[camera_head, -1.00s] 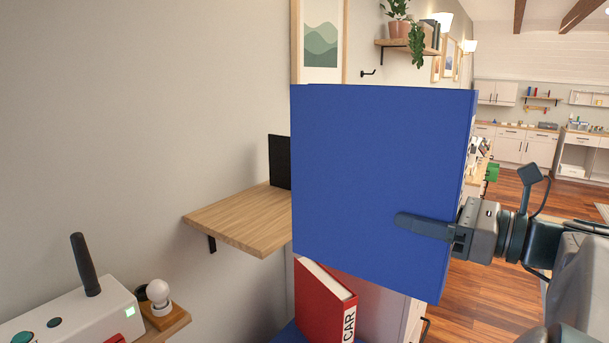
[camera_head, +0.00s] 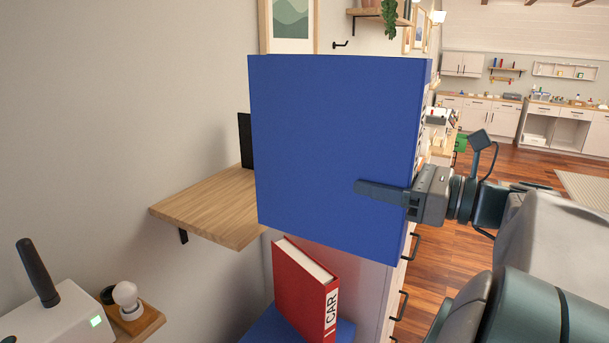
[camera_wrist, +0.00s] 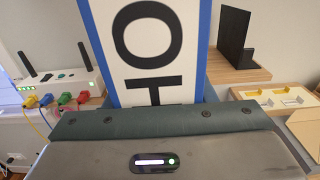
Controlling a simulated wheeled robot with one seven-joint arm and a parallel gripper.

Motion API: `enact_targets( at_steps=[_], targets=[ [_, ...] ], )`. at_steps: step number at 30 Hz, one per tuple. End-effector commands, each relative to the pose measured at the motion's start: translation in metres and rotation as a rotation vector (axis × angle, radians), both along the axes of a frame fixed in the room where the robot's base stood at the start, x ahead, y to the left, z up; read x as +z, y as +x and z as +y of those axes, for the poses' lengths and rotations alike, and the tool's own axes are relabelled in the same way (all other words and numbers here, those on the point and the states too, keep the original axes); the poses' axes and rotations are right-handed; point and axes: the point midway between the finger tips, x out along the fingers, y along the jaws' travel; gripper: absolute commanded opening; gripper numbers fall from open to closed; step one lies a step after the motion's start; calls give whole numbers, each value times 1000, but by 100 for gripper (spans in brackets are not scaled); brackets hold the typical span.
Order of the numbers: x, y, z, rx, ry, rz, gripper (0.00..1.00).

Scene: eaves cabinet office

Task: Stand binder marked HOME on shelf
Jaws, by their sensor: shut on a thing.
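My gripper (camera_head: 390,191) is shut on a large blue binder (camera_head: 335,140), which it holds upright in the air. One dark finger lies across its broad blue side. In the wrist view, the binder's white spine label (camera_wrist: 150,50) shows a black O and part of another letter; the rest is hidden behind my gripper, so I cannot read the whole word. The wooden wall shelf (camera_head: 195,212) is left of the binder, partly hidden behind it. A black upright bookend (camera_head: 245,142) stands on the shelf's far part. The shelf also shows in the wrist view (camera_wrist: 225,75).
A red binder marked CAR (camera_head: 298,288) stands below the held binder on a blue surface (camera_head: 262,325). A white device with a black antenna (camera_head: 60,312) and a bulb (camera_head: 127,297) are at lower left. The shelf's visible near part is bare.

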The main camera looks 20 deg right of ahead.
Motion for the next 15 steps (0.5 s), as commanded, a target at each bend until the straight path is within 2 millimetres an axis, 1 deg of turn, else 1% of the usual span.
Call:
enact_targets(
  at_steps=[1,15],
  targets=[
    [2,4,3,2,0,-4,3],
    [2,38,29,3,0,-2,3]
  ],
)
